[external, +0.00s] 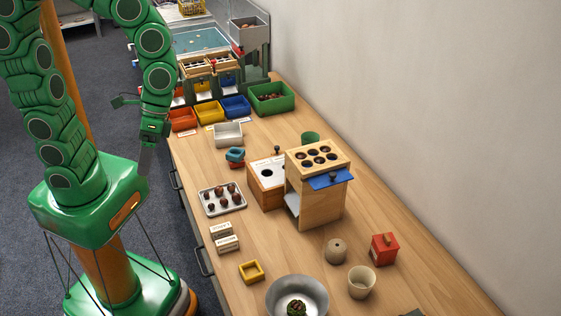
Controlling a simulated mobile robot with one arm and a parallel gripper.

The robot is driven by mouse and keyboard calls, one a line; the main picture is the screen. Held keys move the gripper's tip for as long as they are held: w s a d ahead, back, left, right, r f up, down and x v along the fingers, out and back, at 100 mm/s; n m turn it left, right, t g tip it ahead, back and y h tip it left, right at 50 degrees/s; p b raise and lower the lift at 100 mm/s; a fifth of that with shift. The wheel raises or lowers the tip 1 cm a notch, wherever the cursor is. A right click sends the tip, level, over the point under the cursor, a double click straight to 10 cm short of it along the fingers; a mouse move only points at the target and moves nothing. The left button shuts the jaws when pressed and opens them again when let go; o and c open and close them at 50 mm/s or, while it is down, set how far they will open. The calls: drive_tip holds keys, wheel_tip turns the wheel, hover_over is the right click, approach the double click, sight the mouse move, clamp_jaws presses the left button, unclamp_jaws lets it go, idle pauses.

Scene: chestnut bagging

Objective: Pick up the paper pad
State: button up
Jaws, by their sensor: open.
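My gripper (146,160) hangs at the left, beside the long edge of the wooden bench, with its fingers pointing down. It is open; nothing shows in it. It is seen nearly edge-on, so the gap between the fingers is hard to make out. I cannot identify the paper pad with certainty. Two small blocks with pale printed faces, the upper block (221,229) and the lower block (227,244), lie near the bench's left edge, well apart from my gripper. A dark flat thing (412,313) is cut off at the bottom edge.
A tray of chestnuts (222,199) lies nearest along the bench's left edge. A wooden box with holes (318,185) stands mid-bench. A metal bowl (297,297), a cream cup (361,282) and a red block (384,249) are in front. Coloured bins (208,110) stand behind.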

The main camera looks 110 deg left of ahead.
drive_tip(key=w+a+f+n+t+h, duration=0.2)
drive_tip(key=w+a+f+n+t, duration=0.3)
drive_tip(key=w+a, duration=0.5)
drive_tip(key=w+a+f+n+t+h, duration=0.3)
drive_tip(key=w+a+n, duration=0.4)
drive_tip(key=a, duration=0.6)
drive_tip(key=s+a+f+n+t+y, duration=0.2)
drive_tip(key=s+a+f+n, duration=0.15)
drive_tip(key=a+f, duration=0.45)
drive_tip(key=s+a+f+n+t+y, duration=0.25)
drive_tip(key=a+n, duration=0.25)
drive_tip(key=a, duration=0.8)
drive_tip(key=s+a+f+n+t+y, duration=0.25)
drive_tip(key=a+f+n, duration=0.3)
drive_tip(key=a, duration=0.45)
drive_tip(key=shift+m, duration=0.4)
drive_tip(key=shift+d+f, duration=0.2)
drive_tip(key=shift+f, duration=3.1)
drive_tip(key=shift+x, duration=2.45)
drive_tip(key=shift+r, duration=0.1)
drive_tip(key=shift+c, duration=0.4)
drive_tip(key=c, duration=1)
